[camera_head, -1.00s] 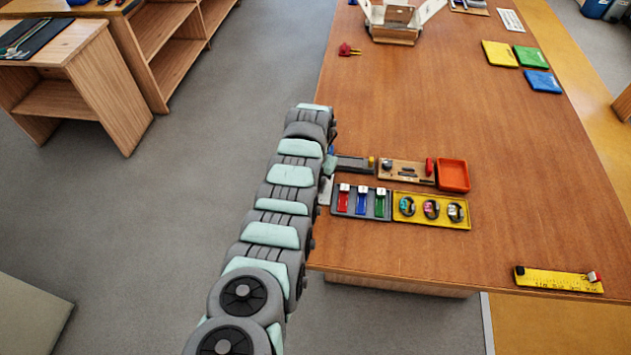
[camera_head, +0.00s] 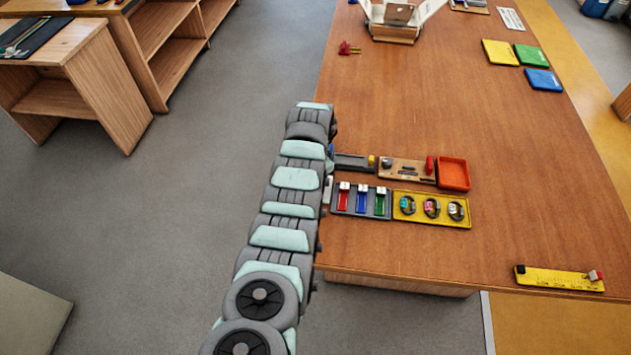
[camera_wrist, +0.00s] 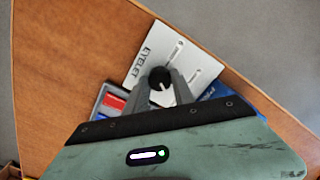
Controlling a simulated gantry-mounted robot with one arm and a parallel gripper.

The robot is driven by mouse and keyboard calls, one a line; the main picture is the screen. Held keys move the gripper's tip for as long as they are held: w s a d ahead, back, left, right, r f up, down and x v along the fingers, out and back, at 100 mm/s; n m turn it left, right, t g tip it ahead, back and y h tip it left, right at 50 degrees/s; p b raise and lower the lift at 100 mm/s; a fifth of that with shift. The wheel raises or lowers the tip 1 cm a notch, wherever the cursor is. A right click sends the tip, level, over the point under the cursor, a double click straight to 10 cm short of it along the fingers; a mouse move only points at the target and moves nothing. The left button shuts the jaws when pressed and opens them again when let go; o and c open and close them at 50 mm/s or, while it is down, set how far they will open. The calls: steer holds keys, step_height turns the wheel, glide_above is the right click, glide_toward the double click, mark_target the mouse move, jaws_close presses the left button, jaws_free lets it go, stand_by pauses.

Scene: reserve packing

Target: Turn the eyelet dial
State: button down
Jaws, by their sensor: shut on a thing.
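A pale plate marked EYELET (camera_wrist: 146,49) lies at the table's edge in the wrist view. A round black dial (camera_wrist: 160,75) stands on it, with tick marks and a slot line on the plate beside it. My gripper (camera_wrist: 160,86) is over the plate, with its two grey fingers on either side of the dial and shut on it. The fingers hide part of the dial, so its exact angle is hard to read. In the head view my arm covers the gripper and most of the plate.
A grey tray (camera_head: 350,211) holds red, blue and green pieces. Beside it is a yellow tray (camera_head: 431,221) with several bands. Behind are a wooden board (camera_head: 402,169) and a red tray (camera_head: 453,174). A blue plate (camera_wrist: 218,91) adjoins the EYELET plate. The table's middle is clear.

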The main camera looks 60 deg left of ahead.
steer(key=c, duration=1.1)
jaws_free()
steer(key=shift+o, duration=0.2)
steer(key=shift+a+r, duration=0.1)
steer(key=shift+r, duration=0.45)
step_height(320, 180, up, 10)
steer(key=b, duration=0.1)
steer(key=shift+f, duration=0.15)
